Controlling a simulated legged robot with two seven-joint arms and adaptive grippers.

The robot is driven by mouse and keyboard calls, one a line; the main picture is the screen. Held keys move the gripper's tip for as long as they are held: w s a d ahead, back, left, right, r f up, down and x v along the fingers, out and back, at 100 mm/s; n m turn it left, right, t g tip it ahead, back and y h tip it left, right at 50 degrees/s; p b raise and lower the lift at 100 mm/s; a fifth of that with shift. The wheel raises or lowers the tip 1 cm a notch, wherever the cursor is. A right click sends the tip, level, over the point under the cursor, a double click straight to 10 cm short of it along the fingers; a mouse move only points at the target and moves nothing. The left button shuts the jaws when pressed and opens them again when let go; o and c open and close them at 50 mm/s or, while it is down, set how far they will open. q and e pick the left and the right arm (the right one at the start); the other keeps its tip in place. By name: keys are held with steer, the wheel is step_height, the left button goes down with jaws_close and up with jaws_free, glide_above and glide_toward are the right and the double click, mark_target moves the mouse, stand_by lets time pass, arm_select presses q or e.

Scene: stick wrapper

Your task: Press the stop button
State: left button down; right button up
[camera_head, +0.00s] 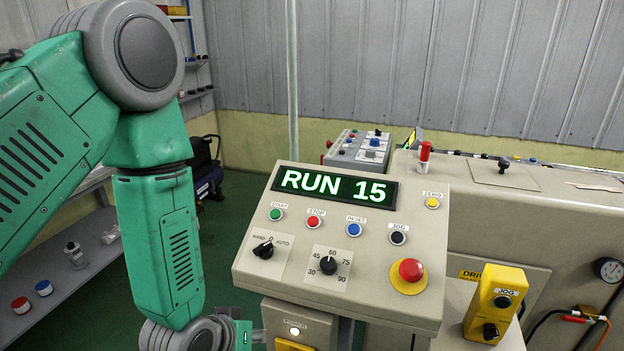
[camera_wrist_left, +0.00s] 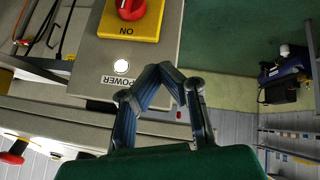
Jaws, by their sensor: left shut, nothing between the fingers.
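The stop button (camera_head: 313,221) is a small red button under the STOP label on the sloped beige control panel (camera_head: 260,278). It sits between the green start button (camera_head: 275,214) and the blue reset button (camera_head: 354,230). The panel display (camera_head: 334,188) reads RUN 15. My left arm comes down at the left of the head view, its wrist low beside the panel's lower left corner. In the left wrist view my left gripper (camera_wrist_left: 160,70) is shut and empty, its fingertips together near the box marked POWER (camera_wrist_left: 90,85). My right gripper is not in view.
A larger red mushroom button (camera_head: 411,270) on a yellow base is at the panel's lower right. Two knobs sit below the button row. A yellow JOG box (camera_head: 494,303) stands right of the panel. The space above the panel face is clear.

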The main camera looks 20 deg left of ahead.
mark_target(313, 221)
arm_select(q)
steer(key=w+r+p, duration=0.1)
steer(key=r, duration=0.3)
steer(key=w+d+r+t+p, duration=0.1)
steer(key=w+r+p, duration=0.1)
steer(key=r, duration=0.2)
steer(key=w+r+t+p, duration=0.1)
steer(key=r+p, duration=0.1)
steer(key=r, duration=0.2)
steer(key=shift+w+d+r+n+h, duration=0.1)
steer(key=shift+w+d+n+h, duration=0.2)
steer(key=shift+w, duration=0.05)
steer(key=shift+t, duration=0.8)
steer(key=w+r, duration=0.1)
steer(key=w+d+r, duration=0.1)
steer(key=r, duration=0.1)
steer(key=w+d+r, duration=0.1)
steer(key=shift+w+r+b, duration=0.35)
steer(key=shift+b, duration=0.05)
steer(key=w+d+r+n+t+h, duration=0.1)
steer(key=w+r, duration=0.3)
steer(key=r, duration=0.5)
steer(key=shift+d+r+t+h, duration=0.15)
steer(key=shift+d+t+h, duration=0.15)
steer(key=shift+d+t, duration=0.4)
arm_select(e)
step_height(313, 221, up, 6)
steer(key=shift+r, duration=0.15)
